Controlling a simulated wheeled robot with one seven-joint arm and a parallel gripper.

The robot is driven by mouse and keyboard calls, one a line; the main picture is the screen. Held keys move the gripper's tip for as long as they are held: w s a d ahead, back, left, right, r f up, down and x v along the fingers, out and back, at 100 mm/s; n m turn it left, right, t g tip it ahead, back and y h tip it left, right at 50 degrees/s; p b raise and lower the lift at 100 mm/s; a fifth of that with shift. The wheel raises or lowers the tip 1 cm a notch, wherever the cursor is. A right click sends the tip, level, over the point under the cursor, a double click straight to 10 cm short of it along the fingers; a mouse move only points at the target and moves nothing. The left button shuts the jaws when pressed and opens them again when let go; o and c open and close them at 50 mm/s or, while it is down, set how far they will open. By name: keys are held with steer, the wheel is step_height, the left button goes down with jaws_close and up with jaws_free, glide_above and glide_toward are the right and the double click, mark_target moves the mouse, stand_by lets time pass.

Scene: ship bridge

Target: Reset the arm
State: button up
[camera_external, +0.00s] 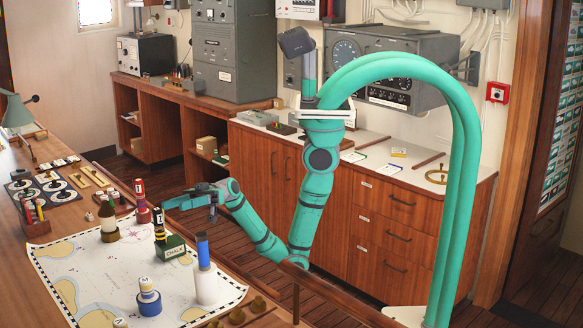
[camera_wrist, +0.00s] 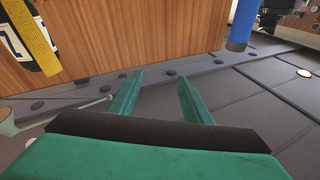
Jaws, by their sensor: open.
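My arm is green with dark joints and is bent low between the chart table and the cabinets in the external view. My gripper (camera_external: 190,203) reaches left, near the edge of the chart table, just beyond the chalk box. In the wrist view my gripper (camera_wrist: 158,82) shows two green fingers apart with nothing between them. A brown wooden surface and a dark grey, riveted surface lie beyond the fingers.
Wooden cabinets (camera_external: 385,215) stand behind my arm. In the wrist view, a blue cylinder (camera_wrist: 242,22) is at upper right and a yellow strip (camera_wrist: 32,38) at upper left.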

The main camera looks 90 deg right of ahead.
steer(key=w+d+f+m+t+h, duration=0.4)
steer(key=d+f+m+t+h, duration=0.15)
steer(key=d+m+t, duration=0.4)
steer(key=d+f+h, duration=0.1)
steer(key=d+f, duration=0.1)
steer(key=s+d+f+m+h, duration=0.1)
steer(key=d+f+h, duration=0.1)
steer(key=f, duration=0.1)
steer(key=d+f+t+h, duration=0.1)
steer(key=d+f+h, duration=0.1)
steer(key=f, duration=0.1)
steer(key=shift+s+f+m, duration=0.2)
steer(key=shift+m, duration=0.15)
steer(key=s+d+f+m+g+h, duration=0.2)
steer(key=s+d+f+h, duration=0.65)
steer(key=s+f, duration=0.65)
steer(key=s+d+f+n+g, duration=0.1)
steer(key=s+d, duration=0.3)
steer(key=s, duration=0.8)
steer(key=shift+s+d+f+n+g+y, duration=0.15)
steer(key=shift+f+n+g+y, duration=0.2)
steer(key=shift+f+n, duration=0.3)
steer(key=shift+r, duration=0.1)
